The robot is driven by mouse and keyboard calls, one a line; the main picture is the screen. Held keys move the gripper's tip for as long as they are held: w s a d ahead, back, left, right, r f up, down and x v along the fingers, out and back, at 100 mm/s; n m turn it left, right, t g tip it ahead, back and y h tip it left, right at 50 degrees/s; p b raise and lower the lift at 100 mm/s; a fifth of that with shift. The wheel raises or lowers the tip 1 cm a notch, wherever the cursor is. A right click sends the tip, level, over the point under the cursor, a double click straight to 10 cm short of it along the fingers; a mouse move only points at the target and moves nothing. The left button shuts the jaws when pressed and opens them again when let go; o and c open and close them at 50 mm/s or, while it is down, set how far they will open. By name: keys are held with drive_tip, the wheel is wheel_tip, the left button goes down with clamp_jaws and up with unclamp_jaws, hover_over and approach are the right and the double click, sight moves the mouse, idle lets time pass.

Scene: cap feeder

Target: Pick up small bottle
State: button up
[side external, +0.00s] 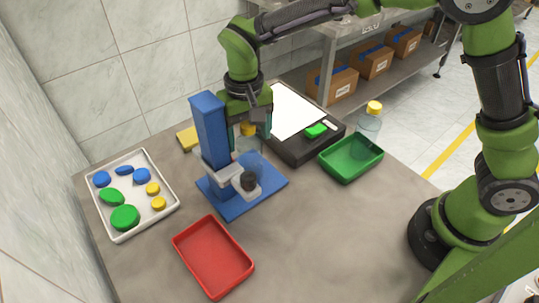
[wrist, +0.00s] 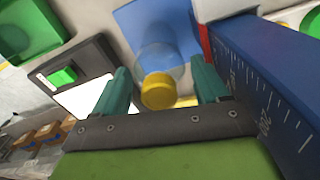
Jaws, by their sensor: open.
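A small clear bottle with a yellow cap (wrist: 158,91) stands at the blue feeder base, beside the feeder's blue column (side external: 209,130). In the side view its clear body (side external: 250,157) shows below my gripper. My gripper (side external: 250,131) is open and points down over this bottle. In the wrist view my two green fingers (wrist: 162,82) are on either side of the yellow cap, with gaps showing. A second clear bottle with a yellow cap (side external: 373,108) stands at the green tray, apart from my gripper.
The blue column (wrist: 268,85) rises close beside my gripper. A white tray (side external: 122,232) holds blue, green and yellow caps at left. A red tray (side external: 213,257) stands in front. A green tray (side external: 351,170) and a dark scale-like device (side external: 300,150) are at right.

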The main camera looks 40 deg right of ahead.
clamp_jaws()
idle(0.4)
drive_tip(key=shift+r, duration=0.2)
